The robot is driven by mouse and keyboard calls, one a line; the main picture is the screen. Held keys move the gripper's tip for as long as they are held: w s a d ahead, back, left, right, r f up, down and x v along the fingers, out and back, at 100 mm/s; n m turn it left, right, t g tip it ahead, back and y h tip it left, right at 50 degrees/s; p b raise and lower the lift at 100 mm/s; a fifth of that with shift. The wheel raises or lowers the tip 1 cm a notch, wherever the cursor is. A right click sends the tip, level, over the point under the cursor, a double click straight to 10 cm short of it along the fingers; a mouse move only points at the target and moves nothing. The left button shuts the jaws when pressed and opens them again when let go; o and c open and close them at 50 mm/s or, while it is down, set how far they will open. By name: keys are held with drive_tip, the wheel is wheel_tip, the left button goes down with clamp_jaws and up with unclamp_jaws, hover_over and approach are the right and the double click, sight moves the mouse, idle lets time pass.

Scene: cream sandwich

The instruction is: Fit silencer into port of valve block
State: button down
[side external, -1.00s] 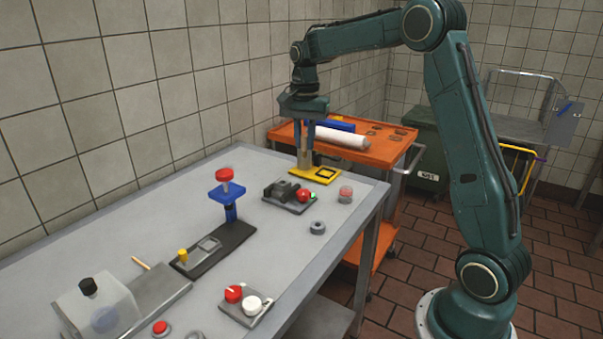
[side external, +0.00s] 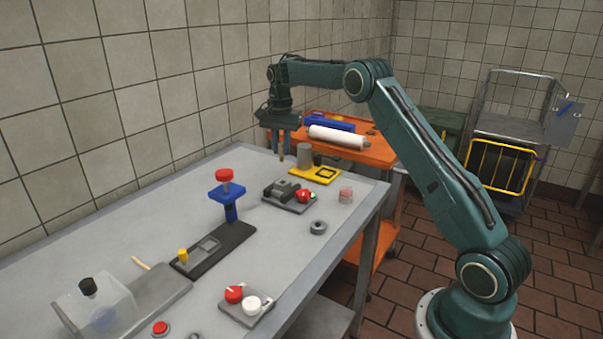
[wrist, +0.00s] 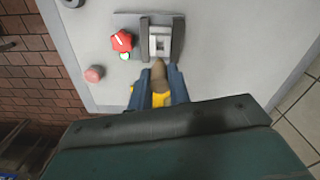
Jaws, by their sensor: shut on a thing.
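My gripper (side external: 281,148) is shut on a small brown, tapered piece, the silencer (wrist: 158,75). In the wrist view it sticks out between the blue fingers (wrist: 160,84). In the side view its tip (side external: 281,158) shows below the fingers, above the far end of the table. The likely valve block (side external: 285,188) is a dark grey block on a flat base, with a red knob (side external: 303,195) and a small green spot beside it. In the wrist view the block (wrist: 160,40) is ahead of the silencer, apart from it. I cannot make out its port.
A grey cylinder (side external: 304,154) stands on a yellow plate (side external: 326,175) right of my gripper. A pale red button (side external: 345,195) and a grey ring (side external: 318,227) are near the block. A blue stand with a red top (side external: 224,175) rises to the left. The orange cart (side external: 381,157) is behind.

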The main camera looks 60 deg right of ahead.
sight(281, 143)
drive_tip(key=shift+f, duration=0.25)
idle(0.3)
drive_tip(key=shift+f, duration=2.65)
drive_tip(key=shift+f, duration=1.65)
drive_tip(key=c, duration=1.2)
unclamp_jaws()
drive_tip(key=shift+c, duration=0.2)
drive_tip(key=shift+r, duration=0.1)
wheel_tip(281, 143, up, 14)
drive_tip(key=shift+f, duration=0.25)
drive_tip(key=shift+r, duration=0.1)
